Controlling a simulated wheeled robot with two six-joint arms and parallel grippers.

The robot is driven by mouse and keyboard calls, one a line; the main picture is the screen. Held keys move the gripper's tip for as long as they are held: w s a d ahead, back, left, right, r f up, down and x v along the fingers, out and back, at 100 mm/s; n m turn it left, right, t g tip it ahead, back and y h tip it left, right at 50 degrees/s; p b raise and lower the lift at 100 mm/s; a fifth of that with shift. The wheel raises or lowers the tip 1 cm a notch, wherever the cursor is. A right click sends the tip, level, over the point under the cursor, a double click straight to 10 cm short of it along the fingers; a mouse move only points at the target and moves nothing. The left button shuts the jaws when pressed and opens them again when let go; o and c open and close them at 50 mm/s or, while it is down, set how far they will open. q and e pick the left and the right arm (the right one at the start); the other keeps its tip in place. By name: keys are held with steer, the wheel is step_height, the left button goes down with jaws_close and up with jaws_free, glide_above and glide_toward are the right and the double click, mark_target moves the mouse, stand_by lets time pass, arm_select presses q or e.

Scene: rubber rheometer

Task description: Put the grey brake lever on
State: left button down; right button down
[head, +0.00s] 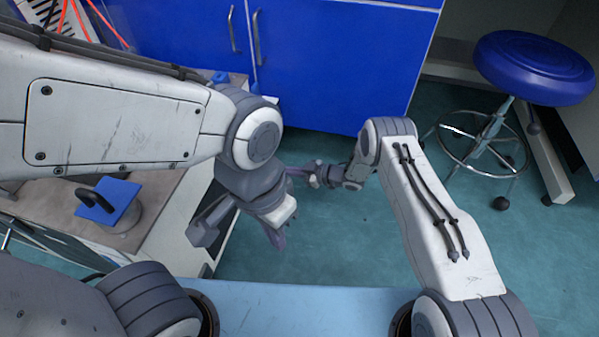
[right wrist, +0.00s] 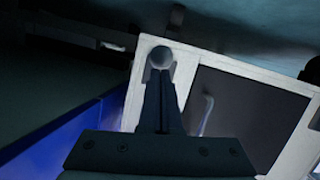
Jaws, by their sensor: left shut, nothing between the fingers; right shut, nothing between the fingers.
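I cannot pick out the grey brake lever for sure in either view. In the right wrist view a pale bent handle (right wrist: 207,115) shows against a dark panel in a white frame; I cannot tell what it is. My left gripper (head: 277,238) points down beside the bench, shut and empty. My right gripper (head: 292,173) is partly hidden behind the left wrist in the head view. In the right wrist view its fingers (right wrist: 160,88) are together, with a grey round knob at or behind their tips. Touching cannot be judged.
A bench with a blue block (head: 112,206) with a black handle stands at the left, partly behind my left arm. Blue cabinet doors (head: 330,60) close off the back. A blue stool (head: 533,65) stands at the right. The green floor (head: 320,240) between is clear.

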arm_select(q)
steer(key=shift+d+f, duration=0.1)
steer(key=shift+f, duration=0.25)
arm_select(e)
steer(key=shift+f, duration=0.45)
steer(key=shift+f, duration=0.1)
steer(key=shift+d, duration=0.1)
